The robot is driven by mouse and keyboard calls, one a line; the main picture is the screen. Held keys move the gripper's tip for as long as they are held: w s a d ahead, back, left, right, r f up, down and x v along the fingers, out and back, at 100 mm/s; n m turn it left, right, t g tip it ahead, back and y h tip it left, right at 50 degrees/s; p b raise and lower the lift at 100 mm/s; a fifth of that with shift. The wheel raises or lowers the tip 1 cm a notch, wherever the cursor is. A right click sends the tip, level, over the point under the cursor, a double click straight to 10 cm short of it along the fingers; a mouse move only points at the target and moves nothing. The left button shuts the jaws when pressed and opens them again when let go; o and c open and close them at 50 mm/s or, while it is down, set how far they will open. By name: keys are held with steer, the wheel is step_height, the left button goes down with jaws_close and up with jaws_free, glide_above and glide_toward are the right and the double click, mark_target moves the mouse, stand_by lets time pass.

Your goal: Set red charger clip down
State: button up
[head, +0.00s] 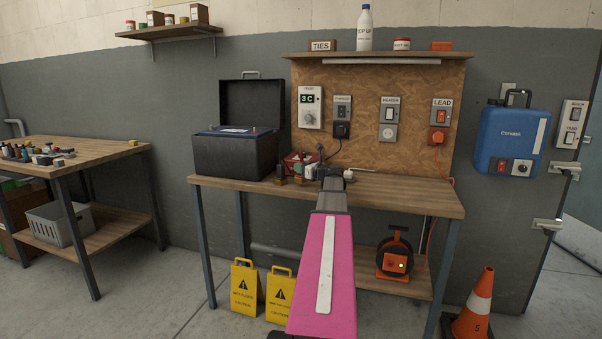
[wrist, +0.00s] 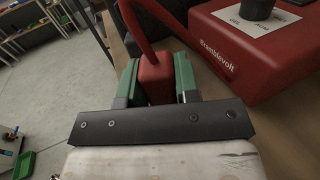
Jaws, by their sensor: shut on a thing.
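The red charger clip (wrist: 154,82) is between the green-padded fingers of my gripper (wrist: 156,72) in the wrist view, and the gripper is shut on it. A red cable (wrist: 137,30) runs from the clip up the picture. The red charger (wrist: 262,58), marked Bramblevolt, is at the right of the clip with a black knob on top. In the head view the charger (head: 298,158) is on the workbench (head: 405,193), left of my gripper (head: 330,172). My arm hides much of the bench middle, and the clip cannot be made out there.
A black open-lidded box (head: 236,153) stands on the bench's left part. The bench top to the right is mostly clear, with a thin rod-like thing near my gripper. A pegboard-like panel (head: 360,85) with switches and sockets rises behind. Yellow caution signs (head: 245,288) stand on the floor.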

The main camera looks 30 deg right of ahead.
steer(key=shift+f, duration=0.95)
steer(key=shift+f, duration=0.15)
steer(key=o, duration=1)
steer(key=shift+c, duration=0.2)
steer(key=shift+s, duration=0.25)
steer(key=v, duration=1.1)
steer(key=shift+s+d, duration=0.15)
steer(key=shift+s, duration=0.05)
